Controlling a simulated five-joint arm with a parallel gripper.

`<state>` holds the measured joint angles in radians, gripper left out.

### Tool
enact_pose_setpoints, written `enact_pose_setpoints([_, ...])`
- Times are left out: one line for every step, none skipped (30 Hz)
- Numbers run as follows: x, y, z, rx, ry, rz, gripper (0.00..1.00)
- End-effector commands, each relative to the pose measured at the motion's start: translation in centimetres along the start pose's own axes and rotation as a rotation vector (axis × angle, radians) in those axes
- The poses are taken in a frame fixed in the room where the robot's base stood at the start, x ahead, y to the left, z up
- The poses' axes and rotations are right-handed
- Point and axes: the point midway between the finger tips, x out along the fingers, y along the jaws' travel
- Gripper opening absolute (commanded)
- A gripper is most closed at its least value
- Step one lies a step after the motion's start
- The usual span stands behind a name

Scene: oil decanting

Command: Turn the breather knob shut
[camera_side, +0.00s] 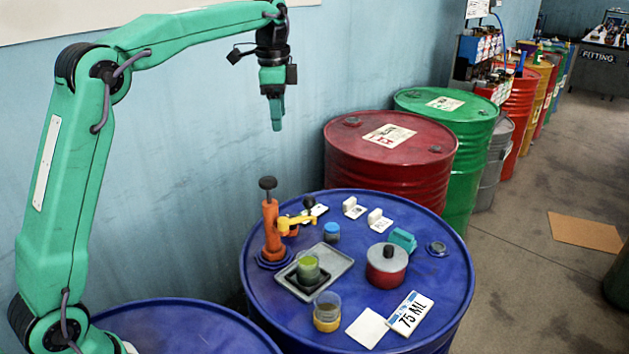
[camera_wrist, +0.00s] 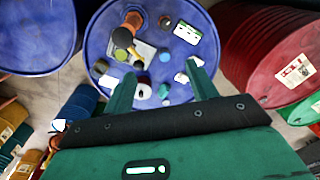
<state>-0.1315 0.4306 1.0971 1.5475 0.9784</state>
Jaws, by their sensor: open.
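A small black knob (camera_side: 309,203), which looks like the breather knob, stands on the blue drum (camera_side: 257,290) behind the pump's yellow spout, beside a white label (camera_side: 318,210). In the wrist view the dark knob (camera_wrist: 165,20) shows near the drum's upper edge, left of the label. Which way it is turned is too small to tell. My gripper (camera_side: 276,124) hangs pointing down, well above the drum's rear and apart from everything. In the wrist view its two green fingers (camera_wrist: 162,88) stand wide apart with nothing held between them.
The orange pump (camera_side: 271,230) rises left of the knob. A grey tray with a green cup (camera_side: 308,270), a blue-lidded jar (camera_side: 332,232), a red canister (camera_side: 387,270), a teal block (camera_side: 403,239), a yellow jar (camera_side: 326,315) and white brackets (camera_side: 379,220) crowd the drum top.

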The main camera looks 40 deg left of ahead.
Motion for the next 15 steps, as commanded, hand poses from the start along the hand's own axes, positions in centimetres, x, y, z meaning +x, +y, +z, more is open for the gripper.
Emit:
enact_pose_setpoints([0.6,-0.1,0.0,-0.008,-0.003,0.004,0.57])
enact_pose_setpoints([1.0,-0.3,-0.1,-0.016,-0.004,0.005,0.57])
enact_pose_setpoints([1.9,-0.5,-0.2,-0.029,-0.006,0.009,0.57])
enact_pose_setpoints([2.6,-0.6,-0.2,-0.041,-0.008,0.011,0.57])
enact_pose_setpoints([3.5,-0.8,-0.3,-0.057,-0.01,0.014,0.57])
enact_pose_setpoints([5.0,-1.2,-0.4,-0.08,-0.013,0.018,0.57])
enact_pose_setpoints([6.2,-1.4,-0.5,-0.101,-0.016,0.021,0.57])
enact_pose_setpoints([7.5,-1.6,-0.5,-0.123,-0.02,0.025,0.57])
enact_pose_setpoints([9.3,-1.9,-0.6,-0.155,-0.024,0.029,0.57])
enact_pose_setpoints([10.7,-2.0,-0.6,-0.179,-0.027,0.032,0.57])
enact_pose_setpoints([12.2,-2.2,-0.6,-0.205,-0.03,0.035,0.57])
enact_pose_setpoints([14.0,-2.3,-0.6,-0.239,-0.034,0.039,0.57])
enact_pose_setpoints([15.4,-2.4,-0.5,-0.264,-0.037,0.041,0.57])
enact_pose_setpoints([16.7,-2.4,-0.5,-0.286,-0.039,0.043,0.57])
enact_pose_setpoints([18.2,-2.5,-0.4,-0.314,-0.042,0.045,0.57])
